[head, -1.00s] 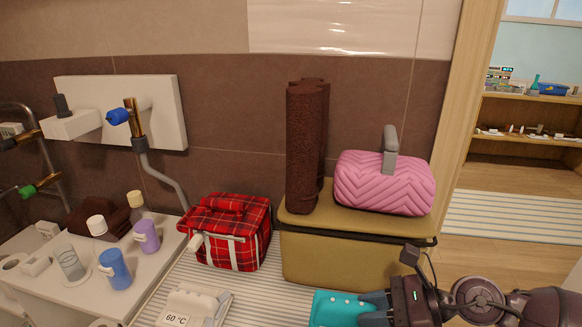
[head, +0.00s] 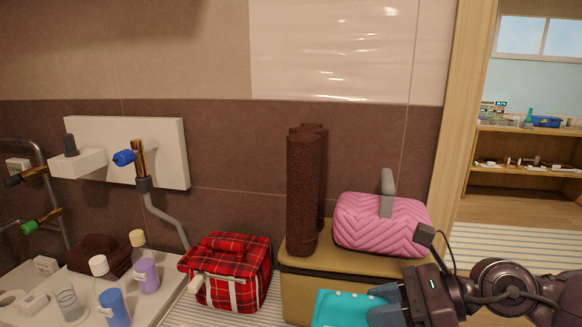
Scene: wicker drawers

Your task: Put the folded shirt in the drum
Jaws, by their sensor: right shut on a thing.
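My right gripper (head: 384,302) comes in from the lower right and is shut on a teal folded cloth (head: 345,308) with small light dots down its front, which looks like the folded shirt. It holds the cloth in front of the olive box, and the cloth's lower part is cut off by the picture's bottom edge. No drum can be made out in the head view. My left gripper is out of view.
Blue (head: 112,308) and purple (head: 147,275) bottles stand on a white surface. A doorway opens at right.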

